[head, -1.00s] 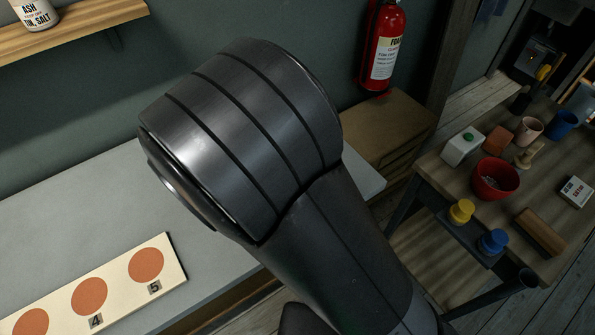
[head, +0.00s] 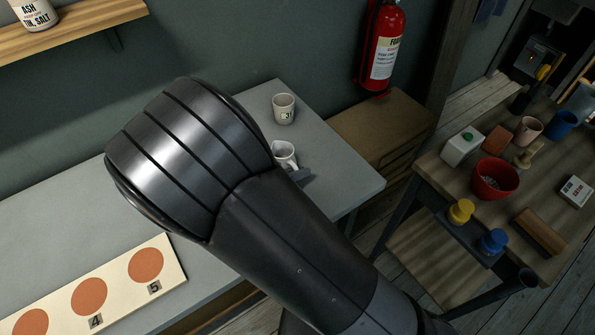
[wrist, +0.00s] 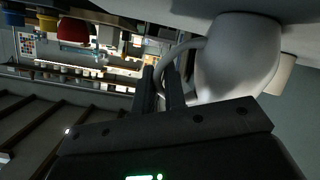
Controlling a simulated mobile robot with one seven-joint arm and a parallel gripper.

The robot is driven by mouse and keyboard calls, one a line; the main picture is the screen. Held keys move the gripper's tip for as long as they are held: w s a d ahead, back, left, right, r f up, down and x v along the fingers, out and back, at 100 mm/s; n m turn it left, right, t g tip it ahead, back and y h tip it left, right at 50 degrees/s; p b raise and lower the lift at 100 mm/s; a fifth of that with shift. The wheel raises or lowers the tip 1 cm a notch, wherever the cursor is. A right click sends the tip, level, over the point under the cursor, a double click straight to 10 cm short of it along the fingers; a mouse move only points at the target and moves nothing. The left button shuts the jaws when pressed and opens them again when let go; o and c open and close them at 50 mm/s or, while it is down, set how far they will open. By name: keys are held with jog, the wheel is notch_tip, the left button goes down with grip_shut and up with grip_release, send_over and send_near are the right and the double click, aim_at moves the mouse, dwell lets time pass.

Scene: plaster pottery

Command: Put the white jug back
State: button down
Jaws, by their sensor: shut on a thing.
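The white jug (head: 286,152) shows at the right part of the grey table (head: 335,172), partly hidden behind my arm. In the wrist view the jug (wrist: 236,58) is large and close, and the picture is turned over, with the table top along its upper edge. My gripper (wrist: 162,82) is shut on the jug's handle, at the side of its body. The jug looks about upright and at or close above the table top; I cannot tell whether it touches.
A pale cup marked 3 (head: 284,108) stands just behind the jug. A cream board with orange discs (head: 120,285) lies at the table's front left. A side table with a red bowl (head: 495,178) stands to the right. The table's right corner is clear.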

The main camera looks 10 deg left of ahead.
jog(key=c, duration=1.5)
grip_release()
jog(key=v, duration=1.2)
